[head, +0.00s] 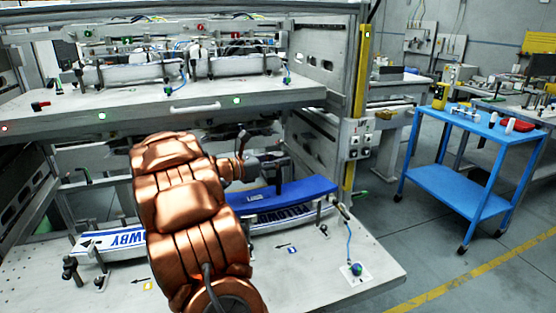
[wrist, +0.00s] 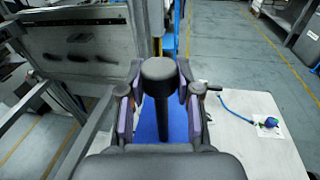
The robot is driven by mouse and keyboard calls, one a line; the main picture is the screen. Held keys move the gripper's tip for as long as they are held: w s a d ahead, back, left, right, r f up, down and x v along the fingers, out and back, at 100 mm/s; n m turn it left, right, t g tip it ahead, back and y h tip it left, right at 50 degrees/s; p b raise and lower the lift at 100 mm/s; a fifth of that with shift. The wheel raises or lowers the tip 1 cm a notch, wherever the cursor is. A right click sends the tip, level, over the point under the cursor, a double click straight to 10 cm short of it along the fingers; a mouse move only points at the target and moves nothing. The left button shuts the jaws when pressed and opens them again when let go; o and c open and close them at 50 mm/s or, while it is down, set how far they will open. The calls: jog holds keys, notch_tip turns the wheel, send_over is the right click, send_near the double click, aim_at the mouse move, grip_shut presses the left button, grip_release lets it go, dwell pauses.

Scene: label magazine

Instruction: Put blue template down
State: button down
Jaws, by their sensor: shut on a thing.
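The blue template (head: 284,196) is a long, slightly curved blue piece over the right part of the label magazine (head: 113,243) on the lower shelf. A bit of its blue surface shows in the wrist view (wrist: 150,131). My gripper (head: 279,173) is above the template. In the wrist view, my gripper (wrist: 162,115) has its fingers on both sides of the black knobbed handle (wrist: 158,70) and is shut on it. The template lies along the magazine; I cannot tell whether it touches it. My copper-coloured arm hides the magazine's middle.
The lower shelf (head: 330,275) has clamps, small arrow labels and a blue cable with a connector (head: 357,269) at the right. The upper shelf (head: 170,113) hangs above my gripper. A yellow-edged post (head: 360,90) stands right. A blue cart (head: 465,185) stands beyond open floor.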

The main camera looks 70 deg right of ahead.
jog(key=c, duration=0.8)
grip_release()
jog(key=shift+r, duration=0.1)
jog(key=b+v, duration=0.3)
jog(key=v, duration=0.9)
